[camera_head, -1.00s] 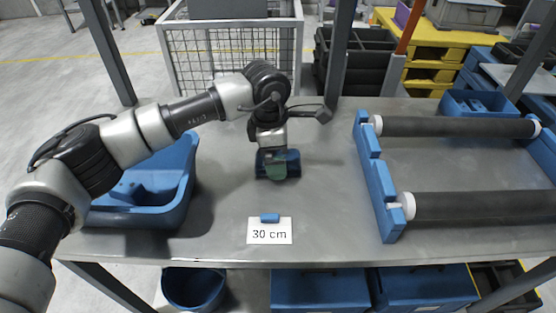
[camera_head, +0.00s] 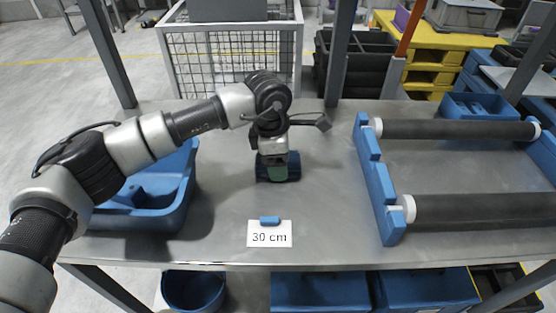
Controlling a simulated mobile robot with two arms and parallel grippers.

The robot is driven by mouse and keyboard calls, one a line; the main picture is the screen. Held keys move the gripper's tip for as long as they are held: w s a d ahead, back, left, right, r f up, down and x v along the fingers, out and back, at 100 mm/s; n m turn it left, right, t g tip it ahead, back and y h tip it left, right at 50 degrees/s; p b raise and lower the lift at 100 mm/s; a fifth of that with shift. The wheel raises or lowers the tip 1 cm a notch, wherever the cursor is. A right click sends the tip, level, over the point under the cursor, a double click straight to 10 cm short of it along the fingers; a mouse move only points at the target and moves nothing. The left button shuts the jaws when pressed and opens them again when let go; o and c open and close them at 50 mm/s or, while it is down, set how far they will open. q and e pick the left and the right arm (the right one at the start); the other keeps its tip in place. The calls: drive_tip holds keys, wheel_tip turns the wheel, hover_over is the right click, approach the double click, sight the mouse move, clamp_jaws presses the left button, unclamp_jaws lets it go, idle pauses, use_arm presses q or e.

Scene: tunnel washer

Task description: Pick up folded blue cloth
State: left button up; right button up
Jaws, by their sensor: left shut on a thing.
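The folded blue cloth (camera_head: 293,166) is a small dark blue bundle in the middle of the steel table. My left gripper (camera_head: 277,173) points down at it and is shut on it. My right gripper is not in view.
A blue tub (camera_head: 150,215) stands left, partly behind my left arm. A white "30 cm" card (camera_head: 270,239) with a small blue piece (camera_head: 270,220) lies near the front edge. A blue frame (camera_head: 377,190) with dark rollers (camera_head: 470,210) is at right. The table between is clear.

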use_arm(q)
drive_tip(key=r, duration=0.4)
drive_tip(key=shift+s+d+r, duration=0.2)
drive_tip(key=shift+d, duration=0.1)
drive_tip(key=s+d+r, duration=0.6)
drive_tip(key=s+d, duration=0.1)
drive_tip(key=d, duration=0.1)
drive_tip(key=shift+d+r, duration=0.15)
drive_tip(key=shift+r, duration=0.05)
drive_tip(key=shift+s, duration=0.1)
